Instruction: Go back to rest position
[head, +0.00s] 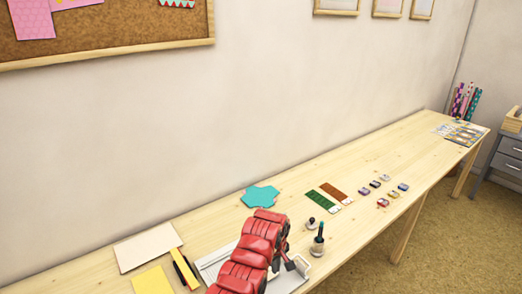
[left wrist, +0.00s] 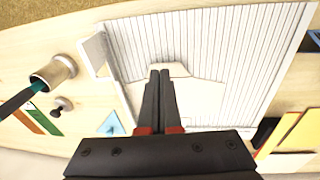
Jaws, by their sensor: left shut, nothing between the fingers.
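My left arm is red and reaches in from the bottom of the head view. My left gripper (head: 289,264) is over the white ridged board, beside the cup. In the left wrist view the same gripper (left wrist: 160,74) has its two black fingers together, with nothing between them, above the board. My right gripper is in neither view.
The white ridged board (left wrist: 210,55) lies on the wooden table (head: 360,165). A cup with a brush (head: 318,246) and a small dark stamp (head: 311,222) stand to its right. Green (head: 322,199) and brown strips, several small inkpads, a teal mat (head: 260,196) and cards lie around.

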